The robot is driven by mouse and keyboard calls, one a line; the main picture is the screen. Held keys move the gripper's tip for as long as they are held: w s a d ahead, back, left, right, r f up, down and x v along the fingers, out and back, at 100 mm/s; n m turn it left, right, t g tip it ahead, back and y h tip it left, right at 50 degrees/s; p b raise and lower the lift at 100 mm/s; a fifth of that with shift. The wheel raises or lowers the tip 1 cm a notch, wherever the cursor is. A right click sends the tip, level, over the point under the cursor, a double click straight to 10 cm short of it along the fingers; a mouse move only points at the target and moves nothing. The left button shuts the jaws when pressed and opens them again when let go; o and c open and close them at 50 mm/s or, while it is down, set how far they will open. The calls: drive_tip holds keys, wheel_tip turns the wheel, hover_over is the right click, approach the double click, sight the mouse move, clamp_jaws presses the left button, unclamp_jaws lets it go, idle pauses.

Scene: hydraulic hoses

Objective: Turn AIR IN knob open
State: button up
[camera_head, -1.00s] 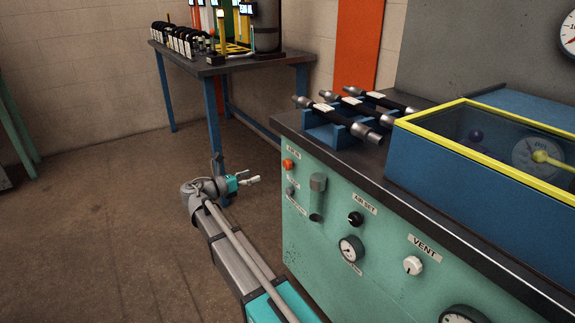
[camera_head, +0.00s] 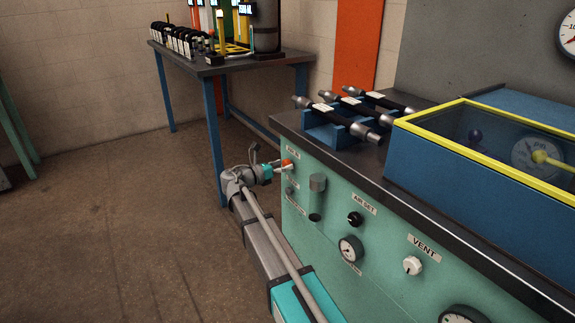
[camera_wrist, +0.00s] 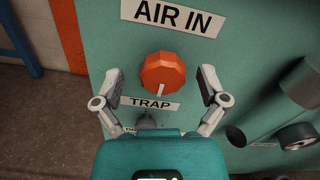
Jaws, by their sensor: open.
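The AIR IN knob (camera_wrist: 162,72) is an orange, ridged knob with a white pointer mark facing down toward the TRAP label in the wrist view. The AIR IN label (camera_wrist: 172,17) is above it on the green panel. My gripper (camera_wrist: 157,85) is open, with one finger on each side of the knob and a visible gap to each. In the head view my gripper (camera_head: 282,168) is at the panel's left end, and the orange knob (camera_head: 286,162) is partly hidden by it.
Below the knob are the TRAP label (camera_wrist: 152,103) and a small grey knob (camera_wrist: 147,121). A grey cylindrical fitting (camera_head: 317,183), the black AIR SET knob (camera_head: 355,219), a gauge (camera_head: 350,248) and the white VENT knob (camera_head: 412,265) are to the right. Open floor lies left.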

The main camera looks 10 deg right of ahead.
drive_tip(key=shift+w+d, duration=0.15)
drive_tip(key=shift+d, duration=0.3)
drive_tip(key=shift+c, duration=0.2)
drive_tip(key=c, duration=1.1)
